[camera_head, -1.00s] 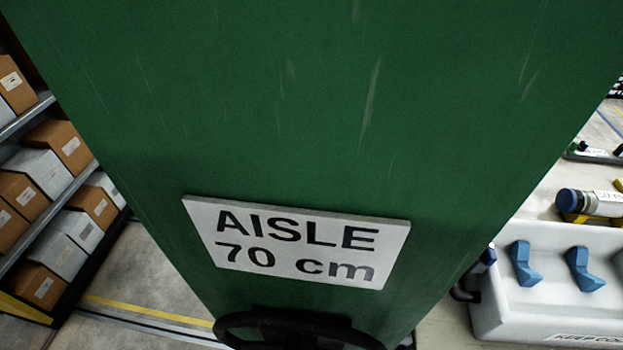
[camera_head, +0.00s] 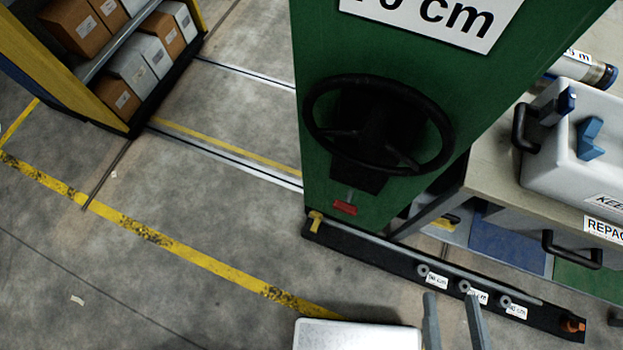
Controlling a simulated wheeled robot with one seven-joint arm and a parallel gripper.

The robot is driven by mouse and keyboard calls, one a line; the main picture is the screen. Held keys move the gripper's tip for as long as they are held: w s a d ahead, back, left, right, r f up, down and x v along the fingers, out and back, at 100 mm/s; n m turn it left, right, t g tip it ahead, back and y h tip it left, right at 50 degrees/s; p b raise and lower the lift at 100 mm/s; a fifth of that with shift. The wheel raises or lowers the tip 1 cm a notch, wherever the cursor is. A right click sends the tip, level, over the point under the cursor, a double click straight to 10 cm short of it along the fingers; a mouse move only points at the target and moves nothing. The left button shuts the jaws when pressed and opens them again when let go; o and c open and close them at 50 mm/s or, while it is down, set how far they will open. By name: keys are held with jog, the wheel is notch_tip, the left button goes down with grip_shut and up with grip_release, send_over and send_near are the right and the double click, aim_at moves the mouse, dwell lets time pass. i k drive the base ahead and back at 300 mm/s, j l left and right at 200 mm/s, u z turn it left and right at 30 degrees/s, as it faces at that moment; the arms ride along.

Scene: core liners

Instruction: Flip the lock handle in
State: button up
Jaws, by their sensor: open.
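A green shelving end panel (camera_head: 470,82) carries a black handwheel (camera_head: 378,125) on its lower part. Below the wheel, a small red handle (camera_head: 345,207) hangs from a short grey stem, and it looks like the lock handle. A yellow lever-like piece (camera_head: 315,221) stands at the panel's foot on the left. My gripper (camera_head: 450,294) shows as two grey fingers at the bottom edge, apart and empty. In the picture it is below and to the right of the red handle, touching nothing visible. Its depth from the panel is hard to tell.
A black floor rail (camera_head: 440,275) with labelled studs runs right from the panel's foot, ending in an orange piece (camera_head: 573,325). A workbench (camera_head: 497,165) with a white case (camera_head: 570,160) stands right. Boxed shelving (camera_head: 120,60) is at upper left. Grey floor (camera_head: 190,250) between is open.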

aim_at(345, 208)
jog(key=k+l+u, duration=0.2)
jog(key=u, duration=0.25)
jog(key=k+j, duration=0.15)
jog(key=j, duration=0.2)
jog(key=k+j+u, duration=0.1)
jog(key=j, duration=0.25)
jog(key=k+j, duration=0.15)
jog(key=j, duration=0.25)
